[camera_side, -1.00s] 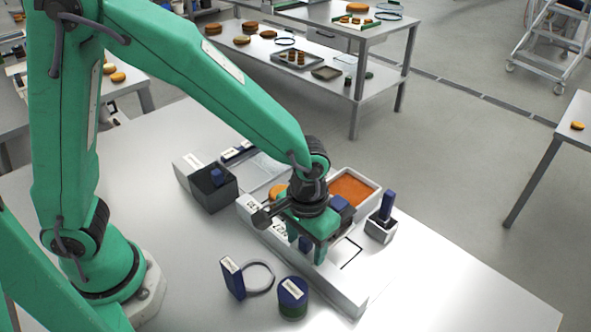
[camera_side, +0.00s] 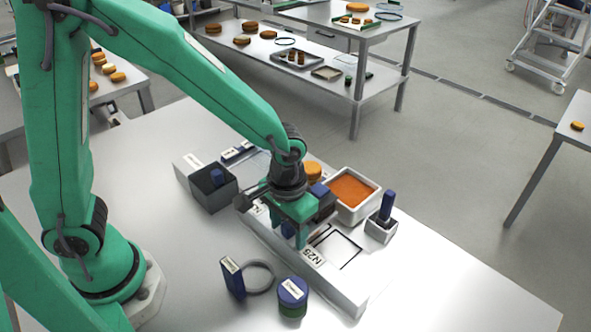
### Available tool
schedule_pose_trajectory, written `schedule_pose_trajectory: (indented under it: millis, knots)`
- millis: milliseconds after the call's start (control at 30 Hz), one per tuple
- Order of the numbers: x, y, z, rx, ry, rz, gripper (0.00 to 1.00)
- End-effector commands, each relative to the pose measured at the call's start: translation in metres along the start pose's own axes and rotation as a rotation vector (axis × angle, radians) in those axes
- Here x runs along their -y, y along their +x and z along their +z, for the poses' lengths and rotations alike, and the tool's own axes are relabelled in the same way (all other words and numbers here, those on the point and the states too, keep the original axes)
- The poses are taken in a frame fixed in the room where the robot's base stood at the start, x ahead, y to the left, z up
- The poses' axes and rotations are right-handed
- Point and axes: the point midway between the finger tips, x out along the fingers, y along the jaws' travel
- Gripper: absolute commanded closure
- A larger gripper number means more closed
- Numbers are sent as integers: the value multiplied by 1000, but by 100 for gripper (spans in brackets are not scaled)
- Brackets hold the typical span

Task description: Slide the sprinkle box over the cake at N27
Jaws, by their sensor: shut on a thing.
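My gripper (camera_side: 296,236) is shut low over the long pale station, on a blue grip that shows between its green fingers. The dark box with a blue top (camera_side: 325,203), which I take for the sprinkle box, sits just behind the fingers. An orange-brown cake (camera_side: 313,170) shows behind my wrist, to the upper right of it. A plate reading N25 (camera_side: 317,258) is on the front of the station (camera_side: 345,290). I cannot read N27; that part of the station, and any cake there, is hidden by my gripper and wrist.
A white tray of orange sprinkles (camera_side: 350,190) and a small holder with a blue handle (camera_side: 386,208) stand to the right. A dark bin (camera_side: 212,188) stands to the left.

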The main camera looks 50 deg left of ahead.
Motion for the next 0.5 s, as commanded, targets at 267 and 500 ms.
schedule_pose_trajectory:
  millis: [267, 500]
  knots:
    - [14, -1, -2, -4, -3, 2, 58]
    - [25, 0, -1, -3, -3, 1, 58]
